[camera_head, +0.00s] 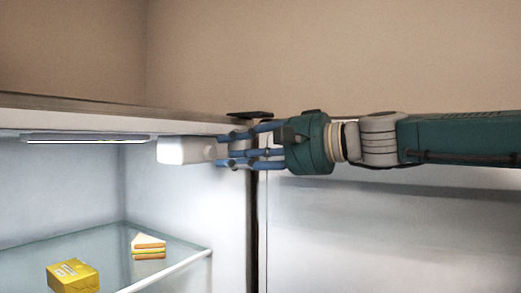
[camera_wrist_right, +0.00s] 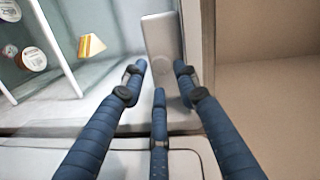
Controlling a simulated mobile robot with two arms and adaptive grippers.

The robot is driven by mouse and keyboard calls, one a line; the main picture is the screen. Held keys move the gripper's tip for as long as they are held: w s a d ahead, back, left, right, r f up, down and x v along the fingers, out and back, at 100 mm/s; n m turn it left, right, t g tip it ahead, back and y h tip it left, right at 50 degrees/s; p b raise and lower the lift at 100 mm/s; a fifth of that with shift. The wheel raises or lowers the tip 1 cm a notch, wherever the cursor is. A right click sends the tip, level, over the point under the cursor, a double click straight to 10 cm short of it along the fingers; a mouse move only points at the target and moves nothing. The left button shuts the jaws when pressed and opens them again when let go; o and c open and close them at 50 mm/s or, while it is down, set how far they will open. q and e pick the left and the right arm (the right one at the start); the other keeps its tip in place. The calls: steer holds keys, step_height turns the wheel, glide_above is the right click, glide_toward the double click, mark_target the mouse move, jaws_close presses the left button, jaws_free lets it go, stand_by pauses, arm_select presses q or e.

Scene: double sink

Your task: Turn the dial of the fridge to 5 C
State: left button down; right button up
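A white box-shaped housing (camera_head: 182,150) sits under the fridge's top edge, inside the open fridge on its right side. A round dial (camera_head: 208,153) shows faintly on its right end; its markings cannot be read. My right gripper (camera_head: 225,150) comes in from the right with its three blue fingers spread and pointing at the dial. My left gripper is not in view.
A glass shelf (camera_head: 180,264) below holds a sandwich (camera_head: 148,246) and a yellow package (camera_head: 73,276). The fridge's top edge (camera_head: 90,108) runs close above my fingers. The door's pale inner side (camera_head: 400,240) is below my right arm.

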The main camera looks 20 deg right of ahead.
steer(key=v, duration=0.8)
steer(key=shift+s+d, duration=0.25)
steer(key=shift+s, duration=0.1)
